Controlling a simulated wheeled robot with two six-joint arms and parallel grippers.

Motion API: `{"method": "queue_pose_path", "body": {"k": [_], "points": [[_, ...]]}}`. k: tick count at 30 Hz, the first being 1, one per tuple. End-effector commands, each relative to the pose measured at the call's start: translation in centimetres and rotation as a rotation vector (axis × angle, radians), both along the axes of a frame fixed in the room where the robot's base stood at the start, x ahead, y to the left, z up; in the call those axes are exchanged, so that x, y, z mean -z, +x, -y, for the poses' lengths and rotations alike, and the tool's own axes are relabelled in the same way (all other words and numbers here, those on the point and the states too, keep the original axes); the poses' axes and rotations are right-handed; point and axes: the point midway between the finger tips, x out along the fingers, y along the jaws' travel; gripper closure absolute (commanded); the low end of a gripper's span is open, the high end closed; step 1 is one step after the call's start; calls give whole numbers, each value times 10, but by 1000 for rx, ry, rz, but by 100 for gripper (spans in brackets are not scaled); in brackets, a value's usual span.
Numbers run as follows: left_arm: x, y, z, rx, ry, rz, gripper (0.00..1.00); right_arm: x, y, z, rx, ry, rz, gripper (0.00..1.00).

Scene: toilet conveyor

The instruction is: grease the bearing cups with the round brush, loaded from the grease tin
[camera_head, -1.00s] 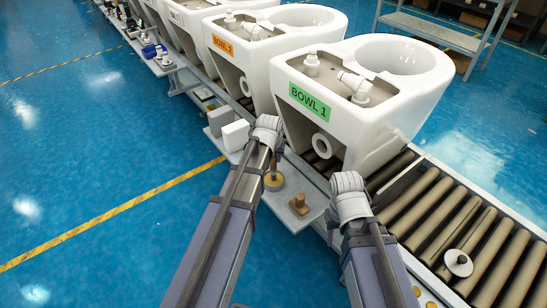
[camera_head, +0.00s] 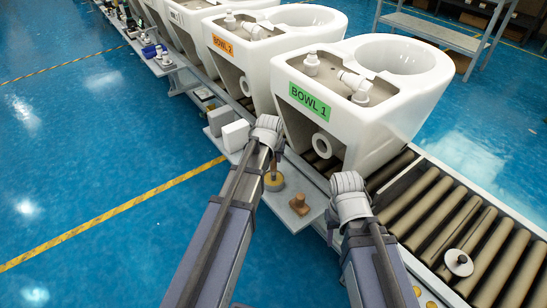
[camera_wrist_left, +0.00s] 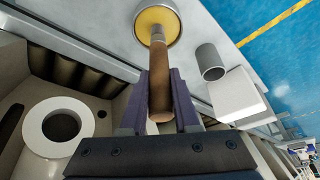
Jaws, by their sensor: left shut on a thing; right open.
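My left gripper (camera_wrist_left: 161,82) is shut on the brown handle of the round brush (camera_wrist_left: 160,85). In the left wrist view the brush's far end overlaps the yellow grease in the round grease tin (camera_wrist_left: 157,24); its bristles are hard to make out. In the head view the tin (camera_head: 274,182) sits on the side shelf, with the brush (camera_head: 274,163) above it. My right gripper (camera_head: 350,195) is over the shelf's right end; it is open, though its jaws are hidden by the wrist. Small yellowish discs (camera_head: 431,304), possibly bearing cups, show at the lower right edge.
The white toilet body marked BOWL 1 (camera_head: 365,85) stands on the roller conveyor (camera_head: 445,212), close beyond both wrists. A white box (camera_head: 235,135) and a small brown block (camera_head: 299,205) stand on the shelf (camera_head: 290,219). Blue floor (camera_head: 90,150) is clear at left.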

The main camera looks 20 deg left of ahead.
Motion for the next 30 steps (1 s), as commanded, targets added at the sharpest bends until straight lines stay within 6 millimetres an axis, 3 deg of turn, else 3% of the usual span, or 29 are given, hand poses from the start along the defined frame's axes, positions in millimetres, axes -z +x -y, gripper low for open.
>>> {"method": "queue_pose_path", "body": {"k": [11, 30], "points": [[-5, -1, 0, 0, 0, -3, 100, -5, 0, 0, 0, -1, 0, 50], [-54, 0, 0, 0, 0, -1, 100, -54, 0, 0, 1, 2, -1, 50]]}}
